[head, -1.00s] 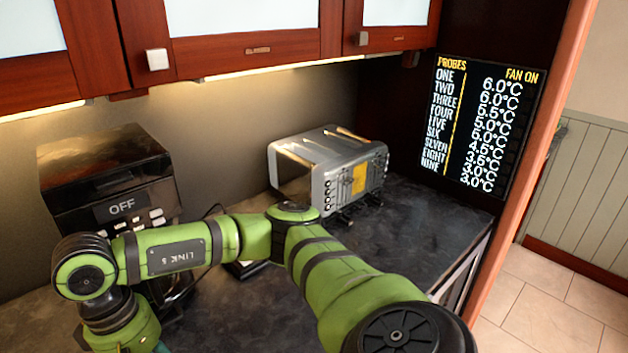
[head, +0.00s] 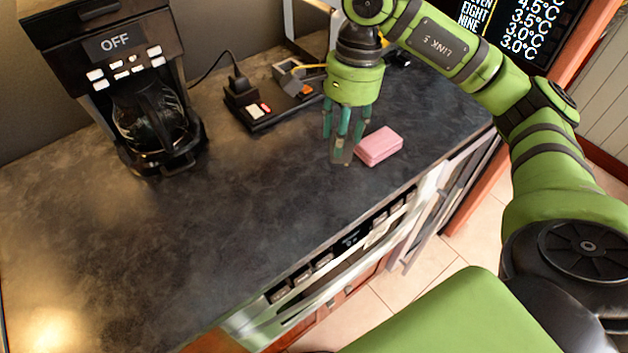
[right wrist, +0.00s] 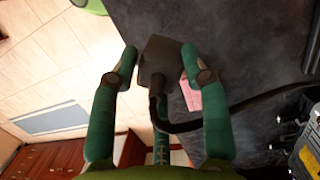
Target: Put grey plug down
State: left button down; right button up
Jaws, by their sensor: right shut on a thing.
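My right gripper (head: 343,145) hangs fingers-down over the dark counter, just left of a pink block. In the right wrist view my gripper (right wrist: 158,62) is shut on the grey plug (right wrist: 157,55), a dark grey block between the fingertips. A dark cord (right wrist: 240,103) runs from the plug to the right. In the head view the plug is mostly hidden by the fingers; a greyish piece shows at their tips. I cannot tell whether it touches the counter. My left gripper is not in view.
The pink block (head: 379,146) lies close beside my right fingers. A power strip (head: 272,112) with a black plug (head: 239,82) and a grey plug-like piece (head: 287,72) lies behind. A coffee maker (head: 185,155) stands left. The counter's front left (head: 190,240) is clear.

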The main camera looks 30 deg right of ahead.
jog(key=d+r+m+t+b, duration=0.1)
jog(key=d+r+m+b, duration=0.15)
jog(key=d+m, duration=0.6)
jog(key=w+a+f+p, duration=0.1)
jog(key=a+f+p, duration=0.1)
jog(key=a+f, duration=0.1)
jog(key=w+a+f+m+p, duration=0.1)
jog(key=a+f, duration=0.2)
jog(key=a, duration=0.2)
jog(key=w+a+f+m+p, duration=0.1)
jog(key=a+f+p, duration=0.1)
jog(key=a, duration=0.3)
jog(key=shift+w+f+m+p, duration=0.15)
jog(key=shift+f+m+p, duration=0.15)
jog(key=shift+f, duration=0.75)
jog(key=shift+t, duration=0.3)
jog(key=shift+a+f, duration=0.1)
